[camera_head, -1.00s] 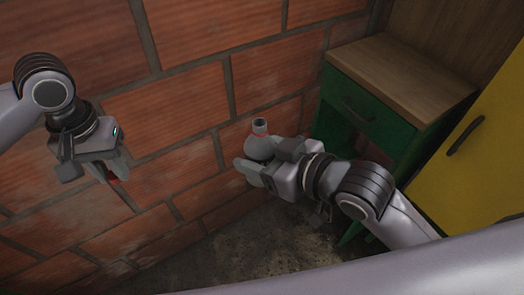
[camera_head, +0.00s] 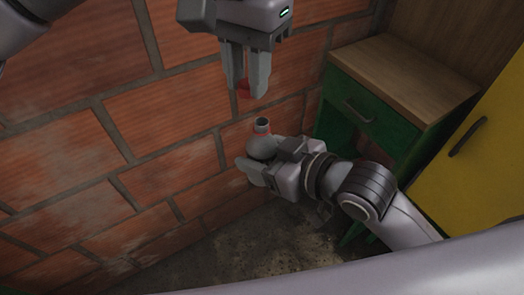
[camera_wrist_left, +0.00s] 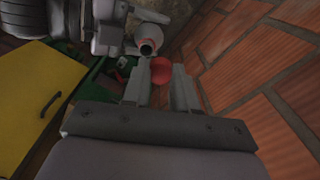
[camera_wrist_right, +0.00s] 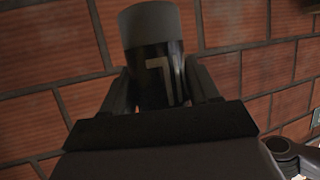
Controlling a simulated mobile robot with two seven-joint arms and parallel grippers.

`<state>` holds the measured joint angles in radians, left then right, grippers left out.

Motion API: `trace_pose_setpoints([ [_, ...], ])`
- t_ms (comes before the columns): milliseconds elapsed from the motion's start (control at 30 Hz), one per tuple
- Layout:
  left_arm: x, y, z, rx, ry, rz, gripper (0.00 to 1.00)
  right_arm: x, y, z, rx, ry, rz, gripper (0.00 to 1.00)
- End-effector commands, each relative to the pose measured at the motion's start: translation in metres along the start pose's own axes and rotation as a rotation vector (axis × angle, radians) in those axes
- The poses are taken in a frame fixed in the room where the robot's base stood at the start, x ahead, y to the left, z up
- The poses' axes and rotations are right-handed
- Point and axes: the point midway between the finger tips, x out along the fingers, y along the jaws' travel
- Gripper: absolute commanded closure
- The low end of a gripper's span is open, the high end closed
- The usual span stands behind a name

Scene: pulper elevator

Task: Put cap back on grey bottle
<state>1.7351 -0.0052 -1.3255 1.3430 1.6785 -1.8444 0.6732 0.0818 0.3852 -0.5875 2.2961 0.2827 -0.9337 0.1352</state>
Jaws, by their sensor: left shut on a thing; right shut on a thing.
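The grey bottle (camera_head: 262,145) is held upright with its open neck (camera_head: 262,122) facing up. My right gripper (camera_head: 250,166) is shut on the bottle's body. In the right wrist view the bottle (camera_wrist_right: 155,60) stands between the fingers, with a dark label on it. My left gripper (camera_head: 245,90) points down, above and slightly left of the neck, shut on a red cap (camera_head: 244,90). A clear gap shows between cap and neck. In the left wrist view the red cap (camera_wrist_left: 161,71) sits between the fingertips, near the bottle's open mouth (camera_wrist_left: 146,48).
A brick wall (camera_head: 120,130) stands close behind both grippers. A green cabinet (camera_head: 370,110) with a wooden top (camera_head: 405,72) is at the right, beside a yellow door (camera_head: 475,150). The air around the bottle neck is free.

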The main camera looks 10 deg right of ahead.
Motion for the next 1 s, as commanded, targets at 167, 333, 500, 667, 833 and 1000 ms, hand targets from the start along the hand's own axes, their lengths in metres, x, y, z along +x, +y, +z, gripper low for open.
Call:
trace_pose_setpoints([
  [167, -0.011, 0.018, -0.004, 0.046, -0.001, 0.0, 1.0, 0.0, 0.0, -0.001, 0.0, 0.003, 0.0, 0.94],
  [333, -0.012, 0.02, -0.004, 0.051, -0.001, 0.001, 1.0, 0.0, 0.0, -0.001, 0.0, 0.003, 0.0, 0.94],
  [500, -0.012, 0.02, -0.004, 0.051, -0.001, 0.001, 1.0, 0.0, 0.0, -0.001, 0.0, 0.003, 0.0, 0.94],
  [667, -0.005, 0.02, -0.004, 0.051, -0.002, 0.001, 1.0, 0.0, 0.0, -0.001, 0.0, 0.003, 0.0, 0.94],
  [833, 0.011, 0.019, -0.004, 0.051, -0.001, 0.001, 1.0, 0.0, 0.0, -0.001, 0.0, 0.003, 0.0, 0.94],
  [1000, 0.024, 0.019, -0.004, 0.05, -0.001, 0.001, 1.0, 0.0, 0.0, -0.001, 0.0, 0.003, 0.0, 0.94],
])
